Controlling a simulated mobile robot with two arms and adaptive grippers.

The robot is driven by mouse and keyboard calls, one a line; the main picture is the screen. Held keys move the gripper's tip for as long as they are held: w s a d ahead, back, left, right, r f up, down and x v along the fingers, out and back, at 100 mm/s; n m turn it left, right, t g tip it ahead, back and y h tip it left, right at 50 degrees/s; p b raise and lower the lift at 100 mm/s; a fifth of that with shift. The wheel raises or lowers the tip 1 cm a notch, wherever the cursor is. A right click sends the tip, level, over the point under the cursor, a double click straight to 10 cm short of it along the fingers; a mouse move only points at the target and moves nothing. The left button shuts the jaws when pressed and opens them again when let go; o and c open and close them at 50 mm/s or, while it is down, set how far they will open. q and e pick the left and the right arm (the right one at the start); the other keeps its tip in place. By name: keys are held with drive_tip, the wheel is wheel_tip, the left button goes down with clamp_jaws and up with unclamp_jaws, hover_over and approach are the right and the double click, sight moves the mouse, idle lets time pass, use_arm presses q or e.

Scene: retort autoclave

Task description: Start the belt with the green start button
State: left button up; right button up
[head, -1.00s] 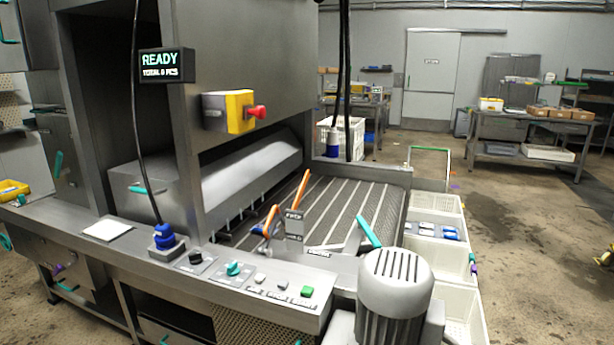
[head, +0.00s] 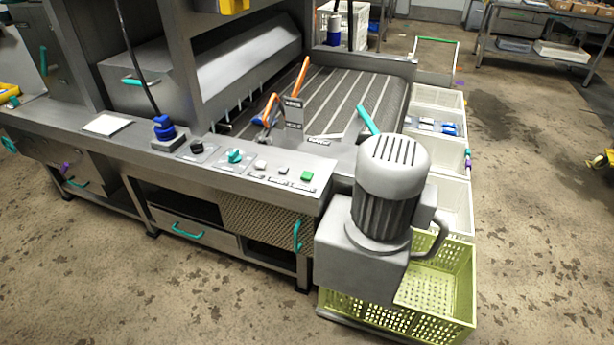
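The green start button (head: 307,176) is a small square at the right end of the front control ledge (head: 230,172). Two pale buttons sit to its left, then a teal knob (head: 235,156) and a black knob (head: 197,146). The belt (head: 345,95), a dark striped surface, lies behind the ledge. Whether it moves cannot be told. Neither of my grippers is in view.
A grey motor (head: 390,185) stands right of the button, above a yellow-green crate (head: 465,290). White bins (head: 453,160) line the belt's right side. Orange-handled levers (head: 302,75) and a teal handle (head: 368,119) rise behind the ledge. Floor in front is clear.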

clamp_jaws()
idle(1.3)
